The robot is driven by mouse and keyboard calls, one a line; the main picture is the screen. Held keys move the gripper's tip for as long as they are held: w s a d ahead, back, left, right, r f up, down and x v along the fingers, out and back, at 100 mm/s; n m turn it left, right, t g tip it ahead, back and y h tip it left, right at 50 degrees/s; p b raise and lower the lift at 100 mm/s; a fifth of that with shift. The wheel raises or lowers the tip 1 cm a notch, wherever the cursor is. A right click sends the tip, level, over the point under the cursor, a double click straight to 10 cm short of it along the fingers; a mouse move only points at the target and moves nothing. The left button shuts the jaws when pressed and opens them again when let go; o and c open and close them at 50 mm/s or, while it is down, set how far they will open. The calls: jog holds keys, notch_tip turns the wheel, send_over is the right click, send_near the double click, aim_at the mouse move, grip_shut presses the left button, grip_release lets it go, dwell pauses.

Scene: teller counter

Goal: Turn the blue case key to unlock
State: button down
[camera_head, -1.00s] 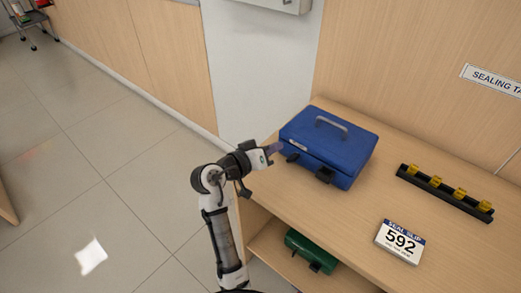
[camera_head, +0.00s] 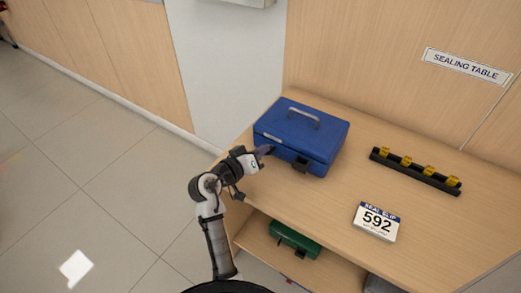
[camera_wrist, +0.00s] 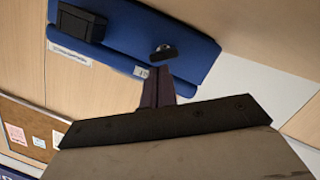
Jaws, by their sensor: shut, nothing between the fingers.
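The blue case (camera_head: 301,132) stands closed on the sealing table (camera_head: 323,196), its grey handle on top. My gripper (camera_head: 264,151) is at the left part of the case front. It also shows in the wrist view (camera_wrist: 158,72), its fingers shut together and pointing at the key, with nothing held. Whether the fingertips touch the key or stop just short of it, I cannot tell.
A black rack with several yellow pieces (camera_head: 415,170) lies right of the case. A "SEAL SLIP" 592 card (camera_head: 376,221) lies near the front. A green case (camera_head: 295,239) is on the shelf below. The tabletop between them is clear.

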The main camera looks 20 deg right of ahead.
jog(key=shift+s+d+f+m+b, duration=0.1)
jog(key=shift+f+m+b, duration=0.1)
jog(key=shift+m+b, duration=0.1)
jog(key=shift+f, duration=0.1)
jog(key=shift+s+d+f+m+b, duration=0.1)
jog(key=shift+s+f+m+b, duration=0.1)
jog(key=shift+m+b, duration=0.35)
jog(key=m+b, duration=0.1)
jog(key=m+y+b, duration=0.1)
jog(key=b, duration=0.1)
jog(key=m+t+b, duration=0.1)
jog(key=shift+s+d+f, duration=0.15)
jog(key=shift+s+d, duration=0.1)
jog(key=shift+s, duration=0.1)
jog(key=shift+s+d+b, duration=0.1)
jog(key=shift+s+b, duration=0.05)
jog(key=shift+b, duration=0.15)
